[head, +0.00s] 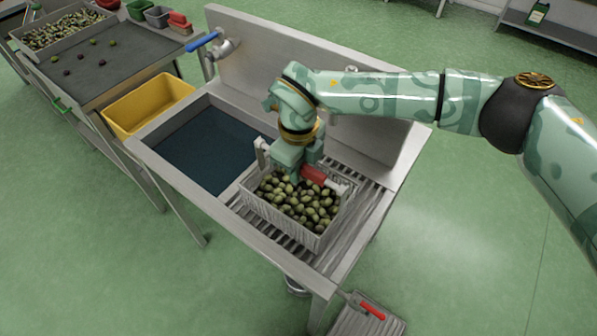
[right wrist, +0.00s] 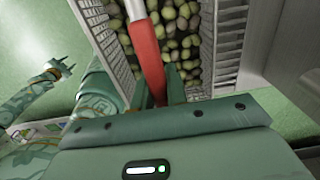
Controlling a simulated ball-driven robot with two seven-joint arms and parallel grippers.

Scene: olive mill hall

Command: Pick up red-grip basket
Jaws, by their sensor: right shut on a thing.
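The red-grip basket (head: 285,222) is a pale ribbed crate full of green olives, with a red grip (head: 325,180) on its handle bar. It is over the ribbed drainboard of the steel sink; I cannot tell whether it touches. My right gripper (head: 303,168) is above the basket, shut on the red grip. In the right wrist view the red grip (right wrist: 148,55) runs down between the fingers, with the olives behind it. My left gripper (right wrist: 66,67) shows small at the left of that view; its jaws are unclear. It is not in the head view.
The sink basin (head: 210,145) lies left of the basket, with a blue-handled tap (head: 215,45) behind. A high steel backsplash (head: 260,50) stands behind. A yellow bin (head: 145,103) and a sorting table (head: 95,70) are further left. A red-handled tool (head: 370,308) is in front.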

